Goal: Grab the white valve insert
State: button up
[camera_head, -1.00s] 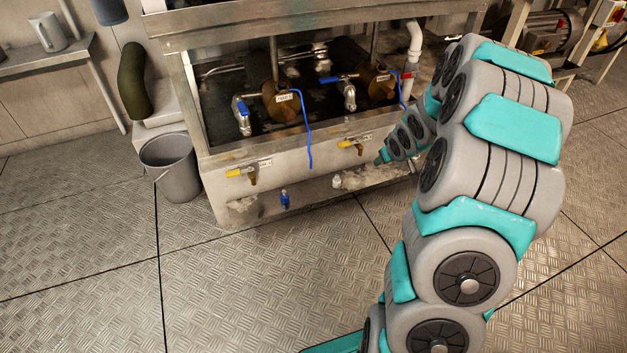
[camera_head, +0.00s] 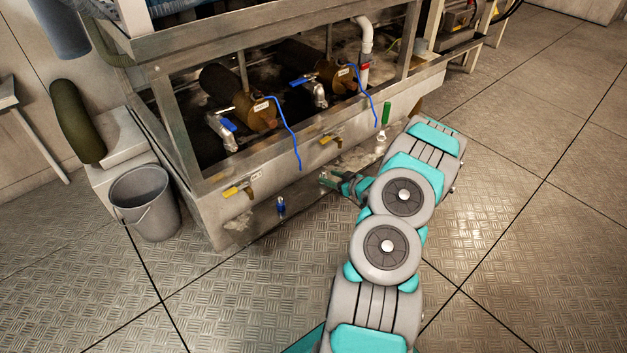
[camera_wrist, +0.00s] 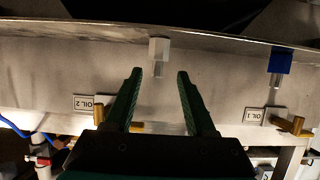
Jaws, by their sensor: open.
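The white valve insert (camera_wrist: 159,50) shows in the wrist view as a pale square block with a narrower stem, by the metal ledge. It lies ahead of my gripper (camera_wrist: 160,73), in line with the gap between the two green fingers. The fingers are apart with nothing held between them. The end of the stem appears near the fingertip line; I cannot tell whether it is between the tips. In the head view my gripper (camera_head: 328,180) is low at the front of the metal frame, and I cannot make out the white insert there.
A blue insert (camera_wrist: 281,60) stands to the right in the wrist view; it also shows in the head view (camera_head: 281,207). Yellow-handled taps (camera_head: 238,190) and blue hoses (camera_head: 287,132) stick out near the front panel. A grey bucket (camera_head: 146,205) stands left. The floor in front is clear.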

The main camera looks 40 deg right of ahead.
aim_at(324, 175)
jog(key=shift+x, duration=1.5)
jog(key=shift+b+x, duration=0.6)
jog(key=shift+x, duration=1.75)
jog(key=shift+d, duration=0.15)
grip_shut()
